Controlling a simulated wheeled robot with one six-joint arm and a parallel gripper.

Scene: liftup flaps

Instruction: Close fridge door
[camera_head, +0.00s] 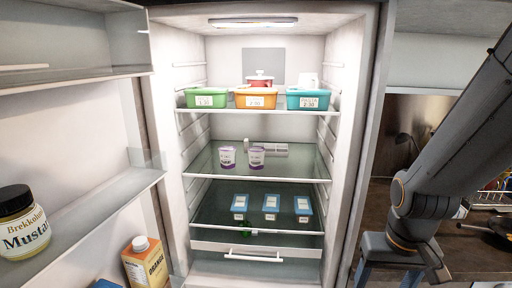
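The fridge (345,150) stands open in front of me, its lit inside facing me. Its door (95,112) is swung wide open on the left; I see its inner side with shelves, and its outer edge is cut off. My gripper (398,274) is low on the right, outside the fridge, on the far side of the opening from the door. It is apart from the door, and its fingertips run out of the picture at the bottom, so its opening is unclear.
The door shelves hold a mustard jar (24,224) and an orange juice carton (146,263). Inside the fridge are lidded tubs (256,98), purple-white cups (256,158) and blue packs (271,207). A wooden counter (470,250) with tools lies at right.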

